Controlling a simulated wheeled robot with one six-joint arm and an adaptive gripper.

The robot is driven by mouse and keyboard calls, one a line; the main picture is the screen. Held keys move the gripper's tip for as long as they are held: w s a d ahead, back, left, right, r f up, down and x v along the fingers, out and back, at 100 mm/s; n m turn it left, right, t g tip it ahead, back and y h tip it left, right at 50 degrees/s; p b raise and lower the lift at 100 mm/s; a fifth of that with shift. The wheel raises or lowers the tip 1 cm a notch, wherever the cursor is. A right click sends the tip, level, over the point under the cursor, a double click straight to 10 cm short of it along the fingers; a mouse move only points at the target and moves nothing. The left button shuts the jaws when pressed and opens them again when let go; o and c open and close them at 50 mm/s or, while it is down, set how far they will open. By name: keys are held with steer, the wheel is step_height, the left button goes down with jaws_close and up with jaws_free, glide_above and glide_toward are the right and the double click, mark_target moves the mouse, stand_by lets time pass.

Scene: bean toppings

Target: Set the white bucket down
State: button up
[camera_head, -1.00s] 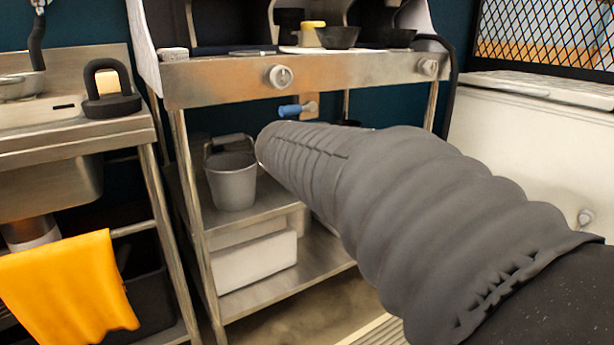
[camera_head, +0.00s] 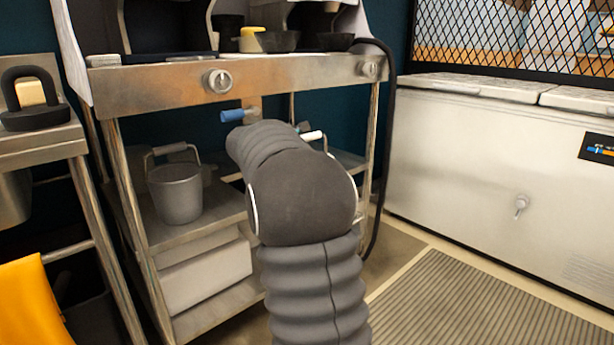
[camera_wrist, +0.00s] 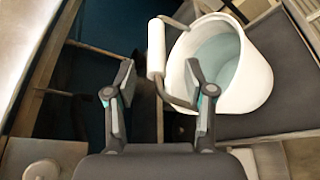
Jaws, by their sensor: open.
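The white bucket (camera_wrist: 255,62) is in the right half of the wrist view, its open mouth facing the camera. It looks empty and appears to rest on a grey shelf surface (camera_wrist: 285,95). Its white handle grip (camera_wrist: 156,48) lies beyond my fingertips, roughly in line with the gap between them. My gripper (camera_wrist: 160,68) is open with nothing held between its fingers. The right finger overlaps the bucket's rim in the picture; I cannot tell whether it touches. In the head view only the white handle (camera_head: 312,136) shows past my arm, and the gripper is hidden.
A grey metal bucket (camera_head: 177,193) stands on the middle shelf of the steel rack, left of my arm. A white box (camera_head: 205,275) sits below it. Rack posts and the steel top (camera_head: 150,86) frame the space. A white chest freezer (camera_head: 480,165) stands right; floor before it is clear.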

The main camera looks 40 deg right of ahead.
mark_target(305, 137)
steer(key=shift+x, duration=3.8)
steer(key=shift+w+r, duration=0.15)
steer(key=shift+c, duration=0.3)
jaws_close()
steer(key=shift+r+p, duration=0.2)
steer(key=shift+p, duration=0.1)
